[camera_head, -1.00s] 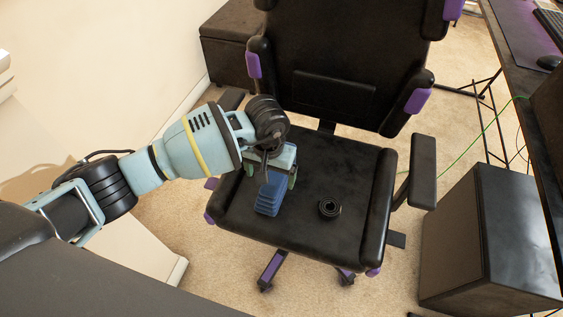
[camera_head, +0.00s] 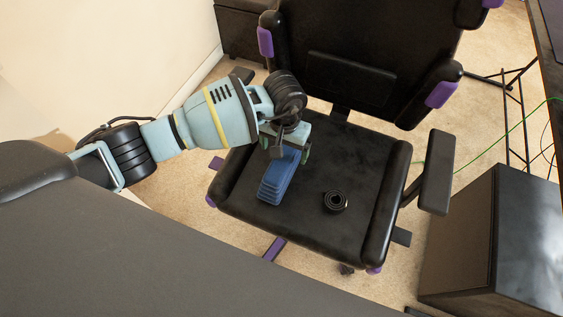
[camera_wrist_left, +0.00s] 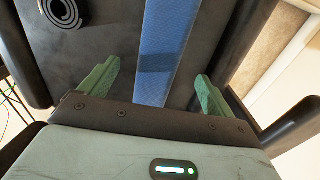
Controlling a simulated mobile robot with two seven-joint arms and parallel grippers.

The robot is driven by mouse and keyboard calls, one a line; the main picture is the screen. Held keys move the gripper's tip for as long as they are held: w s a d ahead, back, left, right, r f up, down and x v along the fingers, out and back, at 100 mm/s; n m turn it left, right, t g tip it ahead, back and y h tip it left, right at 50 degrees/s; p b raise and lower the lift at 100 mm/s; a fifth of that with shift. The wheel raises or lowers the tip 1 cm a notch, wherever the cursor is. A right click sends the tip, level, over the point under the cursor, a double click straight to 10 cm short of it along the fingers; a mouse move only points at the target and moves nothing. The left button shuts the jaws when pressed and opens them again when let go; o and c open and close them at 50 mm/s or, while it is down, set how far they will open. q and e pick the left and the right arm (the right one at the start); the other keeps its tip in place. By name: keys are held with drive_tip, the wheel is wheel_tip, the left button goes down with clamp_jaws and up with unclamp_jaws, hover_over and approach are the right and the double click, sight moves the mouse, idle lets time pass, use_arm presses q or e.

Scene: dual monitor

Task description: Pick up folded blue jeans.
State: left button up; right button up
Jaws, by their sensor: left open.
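The folded blue jeans (camera_head: 279,178) lie on the black seat of an office chair in the head view. In the left wrist view the jeans (camera_wrist_left: 168,45) run as a long blue strip between the two green fingers. My left gripper (camera_head: 287,154) is over the far end of the jeans, and part of them is hidden under it. In the left wrist view the left gripper (camera_wrist_left: 154,88) is open, with one finger on each side of the jeans and a gap to both. My right gripper is not in view.
A rolled black belt-like coil (camera_head: 335,201) lies on the seat (camera_head: 310,228) to the right of the jeans. The chair has a tall backrest and a right armrest (camera_head: 437,172). A dark box-shaped cabinet (camera_head: 497,245) stands at the right. A desk edge is at the upper right.

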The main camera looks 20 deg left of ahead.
use_arm(q)
drive_tip(key=shift+s+a+f, duration=0.1)
drive_tip(key=shift+a+f, duration=0.05)
drive_tip(key=shift+f, duration=1.15)
drive_tip(key=shift+a+f, duration=0.15)
drive_tip(key=shift+f, duration=1.1)
drive_tip(key=c, duration=1.3)
drive_tip(key=shift+c, duration=0.4)
drive_tip(key=shift+r, duration=0.1)
drive_tip(key=shift+r, duration=0.3)
wheel_tip(320, 180, up, 9)
drive_tip(key=shift+r+p, duration=0.2)
drive_tip(key=shift+p, duration=0.25)
